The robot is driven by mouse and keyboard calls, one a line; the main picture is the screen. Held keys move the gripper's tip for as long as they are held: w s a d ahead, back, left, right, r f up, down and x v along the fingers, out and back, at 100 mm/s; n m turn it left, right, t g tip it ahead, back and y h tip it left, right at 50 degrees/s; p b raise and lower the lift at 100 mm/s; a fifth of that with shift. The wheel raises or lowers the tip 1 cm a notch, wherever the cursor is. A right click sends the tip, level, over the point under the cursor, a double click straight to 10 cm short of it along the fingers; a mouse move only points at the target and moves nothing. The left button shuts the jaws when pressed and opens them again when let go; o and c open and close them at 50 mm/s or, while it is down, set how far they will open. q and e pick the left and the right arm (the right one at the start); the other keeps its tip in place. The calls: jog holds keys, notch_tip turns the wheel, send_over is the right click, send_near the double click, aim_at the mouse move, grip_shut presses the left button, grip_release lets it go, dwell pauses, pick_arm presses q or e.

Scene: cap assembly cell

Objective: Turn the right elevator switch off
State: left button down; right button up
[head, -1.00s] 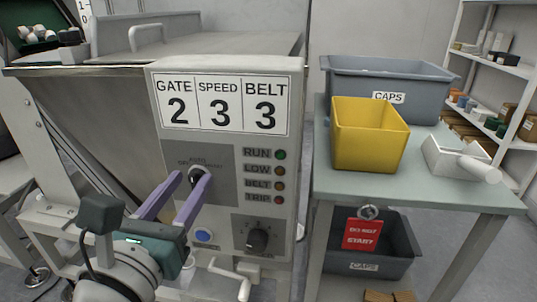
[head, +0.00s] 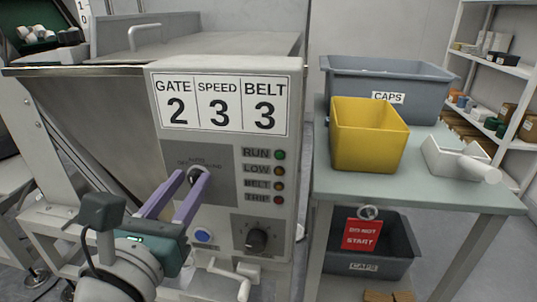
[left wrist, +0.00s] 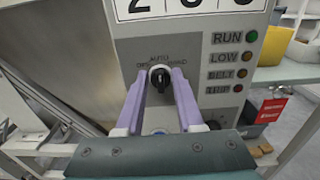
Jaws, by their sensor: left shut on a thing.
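The selector switch (head: 197,171) is a black knob in a pale ring on the grey control panel, below the number sign. In the left wrist view the knob (left wrist: 160,80) stands about upright, under labels reading OFF, AUTO and HAND. My left gripper (head: 190,179) has its purple fingers around the knob, one on each side, and is shut on it. The fingertips (left wrist: 160,74) partly cover the panel lettering. My right gripper is not in view.
Lamps (head: 279,171) marked RUN, LOW, BELT and TRIP are beside the switch. A blue button (head: 203,235) and a black dial (head: 257,239) sit below. A bench (head: 420,196) at right holds a yellow bin (head: 369,135). A red DO NOT START tag (head: 362,235) hangs there.

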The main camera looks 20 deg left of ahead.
pick_arm(q)
jog(key=n+b, duration=0.1)
jog(key=n, duration=0.1)
jog(key=n+b, duration=0.1)
jog(key=n, duration=0.1)
jog(key=shift+a+f, duration=0.15)
jog(key=shift+f, duration=0.05)
jog(key=n+b, duration=0.1)
jog(key=n, duration=0.1)
jog(key=n+b, duration=0.2)
jog(key=shift+s+a+n, duration=0.1)
jog(key=shift+a+n, duration=0.1)
jog(key=shift+n, duration=0.2)
dwell(0.3)
jog(key=c, duration=0.9)
grip_release()
jog(key=shift+s, duration=0.1)
